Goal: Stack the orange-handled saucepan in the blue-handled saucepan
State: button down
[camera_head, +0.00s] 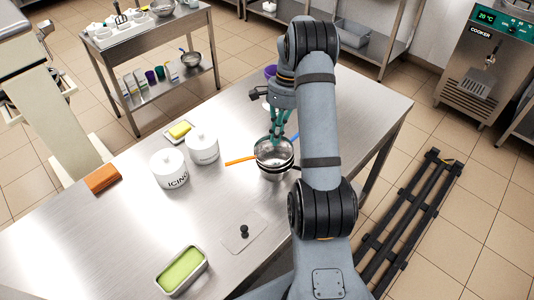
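The orange-handled saucepan (273,147) is on the metal table, with its orange handle pointing left. It appears stacked on or in another pan (272,175), whose dark rim shows below it. A dark handle end shows at the right of the stack. My gripper (278,138) is at the far rim of the upper pan, its teal fingers pointing down. Whether the fingers grip the rim is too small to tell. My arm hides part of the area to the right of the pans.
White lidded jars (169,168) stand left of the pans, with a yellow sponge (180,130) in a tray behind. A flat lid with a black knob (244,231) and a green-filled tub (182,270) lie nearer.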

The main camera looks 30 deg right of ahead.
aim_at(267, 163)
jog(key=x, duration=0.3)
jog(key=shift+a+f+p, duration=0.1)
jog(key=shift+f+p, duration=0.2)
jog(key=shift+p, duration=0.1)
jog(key=s+a+p, duration=0.2)
jog(key=a, duration=0.1)
jog(key=shift+a+f, duration=0.1)
jog(key=shift+f, duration=0.1)
jog(key=shift+a, duration=0.1)
jog(key=shift+f, duration=0.15)
